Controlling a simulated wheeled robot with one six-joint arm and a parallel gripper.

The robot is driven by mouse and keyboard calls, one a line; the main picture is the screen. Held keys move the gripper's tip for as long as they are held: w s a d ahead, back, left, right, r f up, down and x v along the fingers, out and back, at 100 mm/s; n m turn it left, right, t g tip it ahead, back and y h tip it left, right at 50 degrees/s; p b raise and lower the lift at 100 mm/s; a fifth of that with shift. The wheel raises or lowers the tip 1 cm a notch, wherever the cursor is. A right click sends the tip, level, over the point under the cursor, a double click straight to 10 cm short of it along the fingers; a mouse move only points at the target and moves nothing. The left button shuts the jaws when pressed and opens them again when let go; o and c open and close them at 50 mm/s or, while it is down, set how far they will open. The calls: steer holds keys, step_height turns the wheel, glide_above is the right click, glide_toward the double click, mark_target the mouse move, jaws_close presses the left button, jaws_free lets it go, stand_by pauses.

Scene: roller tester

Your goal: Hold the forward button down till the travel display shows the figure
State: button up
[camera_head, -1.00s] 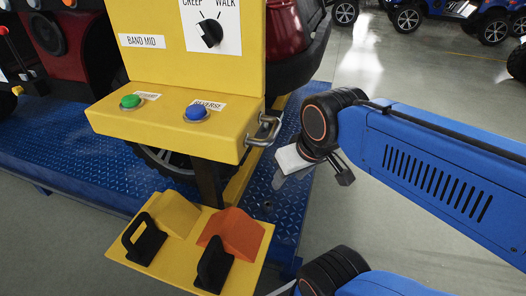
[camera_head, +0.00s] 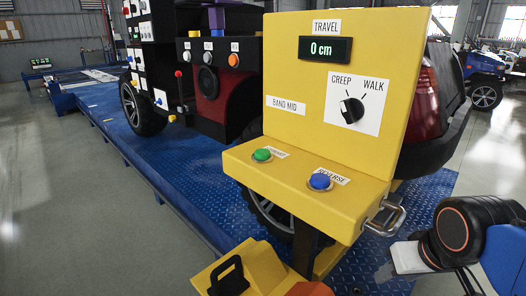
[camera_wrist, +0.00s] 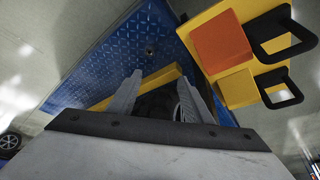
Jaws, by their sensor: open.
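The yellow console (camera_head: 290,75) carries a travel display (camera_head: 325,49) that reads 0 cm. On its ledge are a green button (camera_head: 262,155), whose label is partly hidden and probably reads FORWARD, and a blue button (camera_head: 320,181) labelled REVERSE. Neither button is touched. My gripper (camera_wrist: 160,80) is open and empty in the wrist view, pointing at the blue deck and dark parts below. In the head view my wrist is at the lower right, to the right of the console and lower than the buttons; the fingers are hard to make out there.
A black knob (camera_head: 352,110) sits under CREEP and WALK; a BAND MID label (camera_head: 289,106) is left of it. A metal handle (camera_head: 385,218) juts from the ledge's right end. Orange (camera_wrist: 221,46) and yellow pedals with black loops stand low. A blue deck (camera_head: 185,165) lies behind.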

jaws_close()
stand_by(1.9)
